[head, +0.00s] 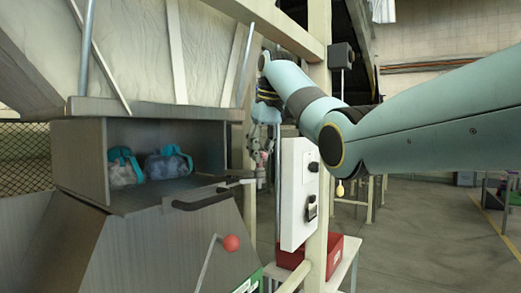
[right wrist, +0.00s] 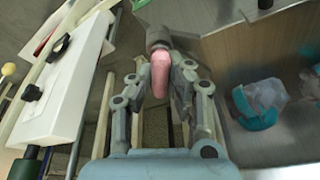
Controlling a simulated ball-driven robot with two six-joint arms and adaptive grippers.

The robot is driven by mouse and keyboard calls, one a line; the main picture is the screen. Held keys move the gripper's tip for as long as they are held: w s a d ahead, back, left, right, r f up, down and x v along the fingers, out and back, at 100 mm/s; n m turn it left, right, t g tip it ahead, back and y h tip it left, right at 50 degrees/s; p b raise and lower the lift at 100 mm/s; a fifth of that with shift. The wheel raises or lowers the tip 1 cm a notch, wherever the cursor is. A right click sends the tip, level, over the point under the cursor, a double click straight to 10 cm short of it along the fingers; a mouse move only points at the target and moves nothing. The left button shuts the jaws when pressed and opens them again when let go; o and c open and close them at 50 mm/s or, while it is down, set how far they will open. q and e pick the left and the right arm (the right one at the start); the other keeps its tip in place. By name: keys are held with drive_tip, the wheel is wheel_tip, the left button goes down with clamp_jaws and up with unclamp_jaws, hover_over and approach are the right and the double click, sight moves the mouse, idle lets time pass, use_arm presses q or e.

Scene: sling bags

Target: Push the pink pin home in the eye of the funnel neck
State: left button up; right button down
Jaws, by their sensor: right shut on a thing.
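The pink pin (right wrist: 160,74) is held between the two fingers of my right gripper (right wrist: 162,66) in the right wrist view. A grey cylindrical piece (right wrist: 158,38) adjoins its far end; I cannot tell whether it is part of the pin. In the head view my right gripper (head: 265,138) points down beside the grey hopper cabinet (head: 150,240), with a small pink patch (head: 262,158) at its fingertips. The eye of the funnel neck is not clearly seen, so I cannot tell how the pin sits to it. My left gripper is out of view.
A white control box (head: 297,195) on a cream post (head: 319,110) stands close right of my gripper. Blue-handled bags (head: 168,163) lie in the cabinet's opening. A red-ball lever (head: 231,243) and dark handle (head: 205,200) project at its front. A red box (head: 335,253) sits behind the post.

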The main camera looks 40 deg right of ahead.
drive_tip(key=c, duration=1.2)
unclamp_jaws()
wheel_tip(320, 180, up, 10)
drive_tip(key=shift+f, duration=0.1)
